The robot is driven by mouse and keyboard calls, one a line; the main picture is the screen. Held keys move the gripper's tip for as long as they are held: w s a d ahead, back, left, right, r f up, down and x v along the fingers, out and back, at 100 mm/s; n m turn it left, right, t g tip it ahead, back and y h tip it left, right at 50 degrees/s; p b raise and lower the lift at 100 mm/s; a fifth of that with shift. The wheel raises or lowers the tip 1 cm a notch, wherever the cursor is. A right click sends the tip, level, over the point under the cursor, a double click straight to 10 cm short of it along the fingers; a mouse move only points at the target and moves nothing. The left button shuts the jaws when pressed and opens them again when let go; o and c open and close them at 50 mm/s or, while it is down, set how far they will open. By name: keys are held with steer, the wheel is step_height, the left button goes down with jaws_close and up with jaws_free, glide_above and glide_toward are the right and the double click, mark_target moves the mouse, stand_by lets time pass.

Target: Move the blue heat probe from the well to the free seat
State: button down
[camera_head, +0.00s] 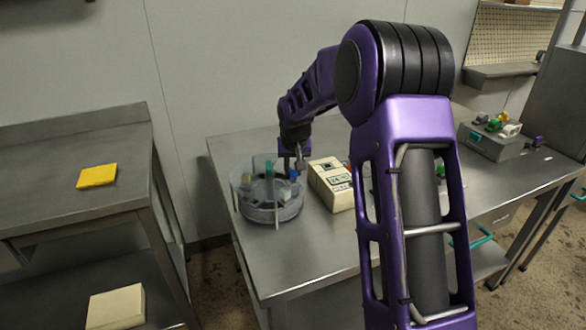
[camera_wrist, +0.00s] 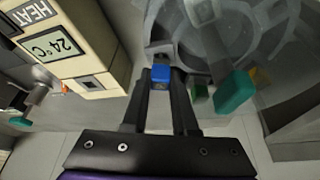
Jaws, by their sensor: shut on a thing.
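My gripper (camera_wrist: 163,78) is shut on the blue heat probe (camera_wrist: 160,74) in the wrist view. In the head view the blue of the probe (camera_head: 293,174) shows at the right side of a round grey drum (camera_head: 272,213) with a clear wall. I cannot tell whether the probe touches the drum. A beige heater block (camera_head: 340,195) stands right of the drum; in the wrist view the heater block (camera_wrist: 98,30) reads HEAT and 24°C and has a square opening, which looks like the well (camera_wrist: 91,84). The free seat cannot be made out.
A teal-topped piece (camera_wrist: 234,94) and a smaller green one (camera_wrist: 200,92) are close right of my gripper in the wrist view. A grey box (camera_head: 492,142) with coloured pieces stands at the far right. A yellow pad (camera_head: 97,175) lies on the left table.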

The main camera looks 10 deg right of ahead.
steer(key=shift+f, duration=0.55)
stand_by(0.8)
steer(key=c, duration=0.6)
jaws_free()
steer(key=shift+o, duration=0.2)
steer(key=o, duration=0.4)
steer(key=shift+c, duration=0.2)
steer(key=shift+r, duration=0.1)
